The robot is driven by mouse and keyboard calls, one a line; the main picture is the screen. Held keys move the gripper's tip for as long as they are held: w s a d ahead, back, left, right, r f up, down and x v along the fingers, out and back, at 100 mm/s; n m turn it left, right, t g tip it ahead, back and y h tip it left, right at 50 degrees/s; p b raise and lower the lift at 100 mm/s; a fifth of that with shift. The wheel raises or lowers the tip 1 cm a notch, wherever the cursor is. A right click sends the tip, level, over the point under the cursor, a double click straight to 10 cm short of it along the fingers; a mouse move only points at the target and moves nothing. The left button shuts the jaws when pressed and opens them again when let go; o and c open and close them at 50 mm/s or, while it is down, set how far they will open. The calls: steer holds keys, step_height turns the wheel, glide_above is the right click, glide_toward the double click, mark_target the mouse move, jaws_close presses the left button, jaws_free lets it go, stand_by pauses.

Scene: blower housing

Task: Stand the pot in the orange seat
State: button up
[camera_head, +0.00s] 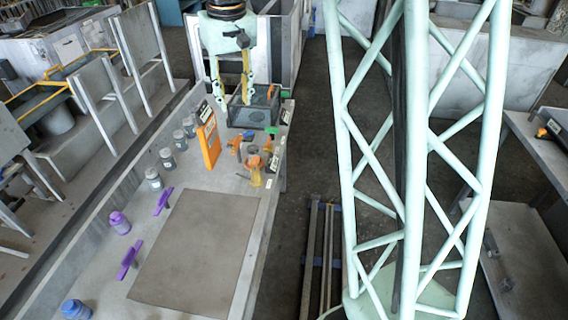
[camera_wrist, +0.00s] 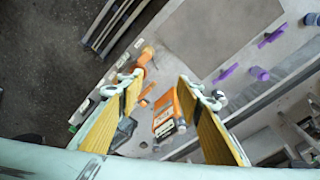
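My gripper (camera_head: 232,100) hangs over the far end of the bench, with its two fingers apart. In the wrist view, the gripper (camera_wrist: 162,88) is open with nothing between its tips. An amber-orange cup-like piece (camera_head: 255,177) stands near the bench's right edge, and orange parts show beside the left finger in the wrist view (camera_wrist: 148,53). Several grey lidded jars (camera_head: 167,158) stand along the left edge, with a purple pot (camera_head: 119,222) and a blue pot (camera_head: 75,309) nearer. I cannot tell for sure which is the task's pot or orange seat.
A dark mesh crate (camera_head: 253,108) stands at the far end, below and right of the gripper. An upright orange panel (camera_head: 208,143) stands left of the cup-like piece. Purple handles (camera_head: 130,259) lie beside a bare brown mat (camera_head: 195,245), which is free.

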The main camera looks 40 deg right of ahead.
steer(key=s+a+r+t, duration=0.1)
steer(key=s+a+r, duration=0.4)
steer(key=s, duration=0.4)
steer(key=s+a+r, duration=0.3)
steer(key=s+r, duration=0.3)
steer(key=s, duration=0.3)
steer(key=s+a, duration=0.2)
steer(key=s, duration=0.9)
steer(key=s+a+n+t, duration=0.1)
steer(key=s+a, duration=0.1)
steer(key=s, duration=1)
steer(key=shift+s+r+n, duration=0.2)
steer(key=shift+s+n, duration=0.05)
steer(key=shift+n, duration=0.05)
steer(key=shift+a, duration=0.1)
steer(key=shift+w, duration=0.1)
steer(key=shift+a+r, duration=0.1)
steer(key=shift+a, duration=0.05)
